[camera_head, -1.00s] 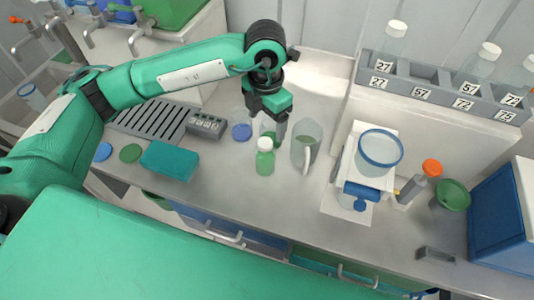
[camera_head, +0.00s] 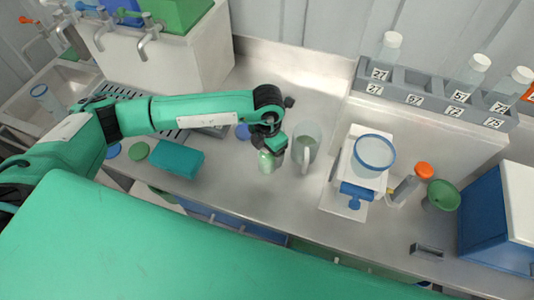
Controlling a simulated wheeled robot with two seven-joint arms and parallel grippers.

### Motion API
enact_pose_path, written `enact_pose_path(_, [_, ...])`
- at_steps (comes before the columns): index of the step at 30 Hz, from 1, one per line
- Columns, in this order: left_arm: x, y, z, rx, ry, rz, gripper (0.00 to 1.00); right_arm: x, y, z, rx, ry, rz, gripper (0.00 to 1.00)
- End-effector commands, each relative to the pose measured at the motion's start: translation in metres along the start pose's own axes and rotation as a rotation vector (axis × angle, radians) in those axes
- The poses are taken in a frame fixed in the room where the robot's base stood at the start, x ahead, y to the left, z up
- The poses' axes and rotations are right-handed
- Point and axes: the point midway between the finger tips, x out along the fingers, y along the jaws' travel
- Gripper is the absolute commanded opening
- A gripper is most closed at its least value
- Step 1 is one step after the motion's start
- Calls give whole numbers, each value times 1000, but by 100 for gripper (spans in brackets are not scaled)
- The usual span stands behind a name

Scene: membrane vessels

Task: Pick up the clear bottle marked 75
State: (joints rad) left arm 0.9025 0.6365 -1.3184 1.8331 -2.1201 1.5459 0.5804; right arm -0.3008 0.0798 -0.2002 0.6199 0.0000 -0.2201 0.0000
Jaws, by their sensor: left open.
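The clear bottle (camera_head: 508,92) marked 75 has a white cap and stands upright in the rightmost slot of the grey rack (camera_head: 430,92), at the upper right. That slot is also labelled 75. My left gripper (camera_head: 270,152) is open, far to the left of this bottle. My right gripper is out of view.
Bottles marked 27 (camera_head: 387,53) and 57 (camera_head: 469,77) share the rack; the slot labelled 57 is empty. A clear jug (camera_head: 306,146), a device with a blue-rimmed bowl (camera_head: 374,153), a green funnel (camera_head: 443,194) and a blue box (camera_head: 497,215) stand between or nearby.

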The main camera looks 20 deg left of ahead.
Motion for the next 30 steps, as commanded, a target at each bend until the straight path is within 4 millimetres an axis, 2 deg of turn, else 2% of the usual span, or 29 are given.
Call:
enact_pose_path(9, [7,0,0,1,-2,1,77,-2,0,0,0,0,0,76])
enact_pose_path(15, [6,0,0,1,-2,1,38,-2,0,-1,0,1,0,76])
enact_pose_path(18, [6,0,1,1,-3,0,23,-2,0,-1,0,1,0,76])
enact_pose_path(26, [5,0,1,1,-3,0,23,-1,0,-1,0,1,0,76])
enact_pose_path(30, [-3,0,1,1,-4,0,23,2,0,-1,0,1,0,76])
